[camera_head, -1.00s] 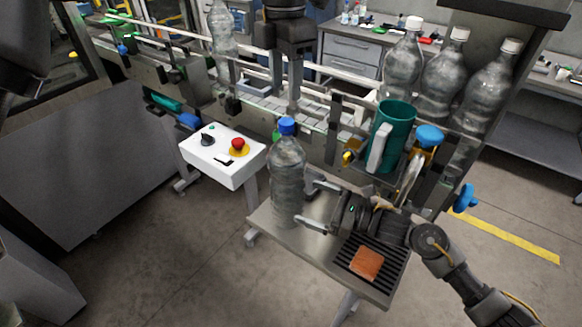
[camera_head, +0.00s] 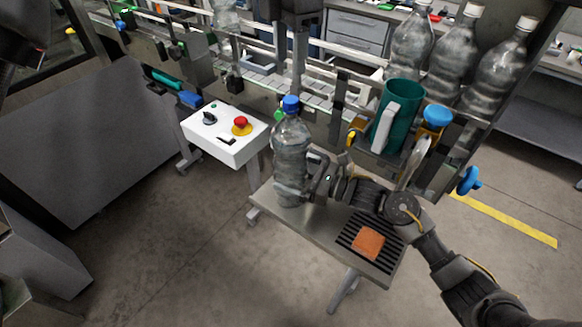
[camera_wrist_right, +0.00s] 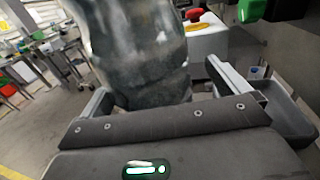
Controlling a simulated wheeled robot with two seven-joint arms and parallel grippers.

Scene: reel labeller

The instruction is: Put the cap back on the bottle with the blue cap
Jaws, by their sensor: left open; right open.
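A clear bottle (camera_head: 291,150) stands upright on a small metal side table (camera_head: 326,226), with the blue cap (camera_head: 291,104) on top of its neck. How firmly the cap sits cannot be told. My right gripper (camera_head: 308,178) reaches in from the right at the bottle's mid-height. In the right wrist view the bottle (camera_wrist_right: 140,55) stands between the two open fingers, with no clear grip on it. My left arm is a dark shape at the top left edge, with its gripper (camera_head: 8,72) partly cut off and its fingers hard to make out.
A white control box (camera_head: 226,136) with a red button is left of the bottle. A teal mug (camera_head: 398,115) and several white-capped bottles (camera_head: 452,55) stand behind my right arm, beside the conveyor.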

